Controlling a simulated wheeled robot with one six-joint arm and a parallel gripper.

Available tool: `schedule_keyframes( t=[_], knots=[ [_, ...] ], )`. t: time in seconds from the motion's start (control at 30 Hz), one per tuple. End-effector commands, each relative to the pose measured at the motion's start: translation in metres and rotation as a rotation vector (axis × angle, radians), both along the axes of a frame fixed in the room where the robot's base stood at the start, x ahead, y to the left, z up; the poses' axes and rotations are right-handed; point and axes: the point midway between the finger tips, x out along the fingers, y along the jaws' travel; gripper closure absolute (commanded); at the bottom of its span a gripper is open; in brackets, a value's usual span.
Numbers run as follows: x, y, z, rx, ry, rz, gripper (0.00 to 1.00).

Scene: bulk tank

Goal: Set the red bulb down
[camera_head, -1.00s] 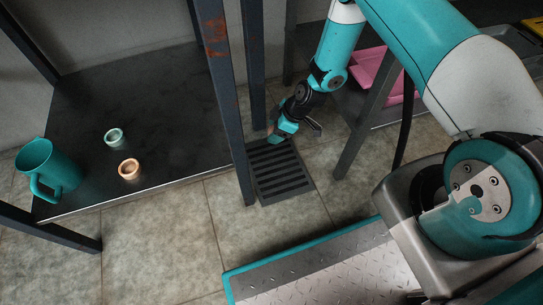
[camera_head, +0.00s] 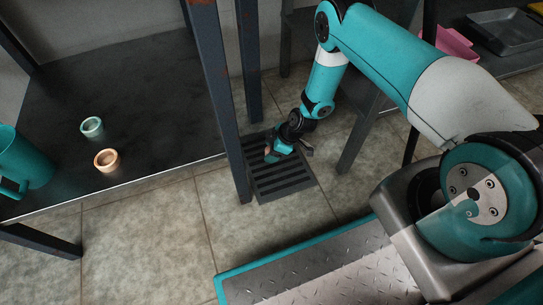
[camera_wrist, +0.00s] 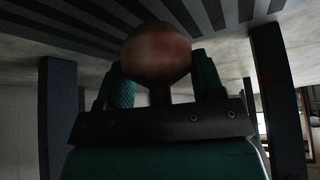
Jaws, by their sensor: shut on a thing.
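The red bulb (camera_wrist: 156,54) shows in the wrist view as a dull red rounded shape between the two fingers of my gripper (camera_wrist: 160,90). My gripper is shut on it. In the head view my gripper (camera_head: 274,156) is low over the dark slatted floor grate (camera_head: 285,182), near its far left part. The bulb cannot be made out in the head view. The grate's slats also fill the top of the wrist view, close behind the bulb. I cannot tell whether the bulb touches the grate.
A pink tray (camera_head: 455,43) and a grey tray (camera_head: 505,32) lie at back right.

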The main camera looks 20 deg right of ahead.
Motion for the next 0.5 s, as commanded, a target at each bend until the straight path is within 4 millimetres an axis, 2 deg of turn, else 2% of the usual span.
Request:
schedule_keyframes(
  t=[0.03, 0.1, 0.5],
  knots=[
    [0.000, 0.000, -0.016, 0.000, 0.001, 0.000, 0.61],
    [0.000, 0.000, -0.026, 0.001, 0.001, 0.000, 0.61],
    [0.000, 0.000, -0.030, 0.000, 0.000, 0.000, 0.61]
  ],
)
